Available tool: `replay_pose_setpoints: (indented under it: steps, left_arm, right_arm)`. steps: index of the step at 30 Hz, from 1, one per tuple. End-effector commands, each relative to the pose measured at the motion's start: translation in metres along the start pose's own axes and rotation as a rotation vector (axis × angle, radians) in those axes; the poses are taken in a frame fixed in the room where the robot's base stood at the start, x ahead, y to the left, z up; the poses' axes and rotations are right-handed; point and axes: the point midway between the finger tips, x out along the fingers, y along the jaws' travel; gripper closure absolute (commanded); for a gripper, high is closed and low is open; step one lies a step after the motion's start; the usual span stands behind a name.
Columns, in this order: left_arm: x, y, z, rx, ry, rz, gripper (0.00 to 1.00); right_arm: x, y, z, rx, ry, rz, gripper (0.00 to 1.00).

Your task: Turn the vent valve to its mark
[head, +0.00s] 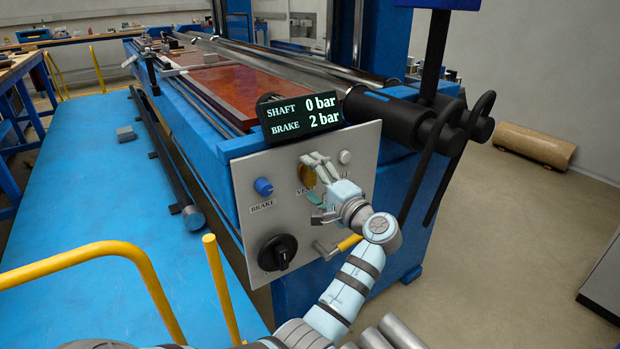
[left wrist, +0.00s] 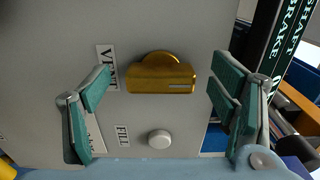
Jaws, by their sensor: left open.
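The brass vent valve (head: 305,176) is on the grey control panel (head: 228,225), partly hidden behind my left gripper (head: 318,172) in the head view. In the left wrist view the valve (left wrist: 160,79) is a round knob with a bar handle lying across the picture. A short pale line shows near the bar's right end. The VENT label (left wrist: 107,68) is beside it, turned sideways. My left gripper (left wrist: 160,72) is open, with one finger on each side of the bar and a clear gap to both its ends. The valve's target mark cannot be made out.
A white button (left wrist: 160,139) with a FILL label is near the valve. A blue BRAKE knob (head: 263,187), a black rotary switch (head: 278,253) and a yellow-handled lever (head: 348,243) are on the same panel. The display (head: 300,116) above reads shaft 0 bar, brake 2 bar.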

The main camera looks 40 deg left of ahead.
Motion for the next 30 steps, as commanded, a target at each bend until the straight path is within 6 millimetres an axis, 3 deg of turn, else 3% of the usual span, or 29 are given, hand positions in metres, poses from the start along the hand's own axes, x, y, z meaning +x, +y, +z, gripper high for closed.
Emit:
replay_pose_setpoints:
  steps: [6,9,25,30]
  left_arm:
    - [-0.047,0.001,0.0,-0.001,0.002,0.004,0.22]
    - [-0.059,0.001,0.0,0.0,0.001,0.002,0.22]
    - [-0.062,-0.001,0.001,0.0,0.0,0.001,0.22]
    - [-0.061,-0.029,0.0,0.0,0.0,0.001,0.22]
  right_arm:
    - [0.0,-0.001,-0.001,0.001,0.001,-0.001,0.6]
    - [0.0,-0.001,-0.001,0.001,0.002,-0.001,0.6]
    - [-0.001,-0.001,-0.001,0.001,0.002,-0.001,0.6]
    - [-0.027,-0.002,0.004,0.003,-0.017,-0.007,0.6]
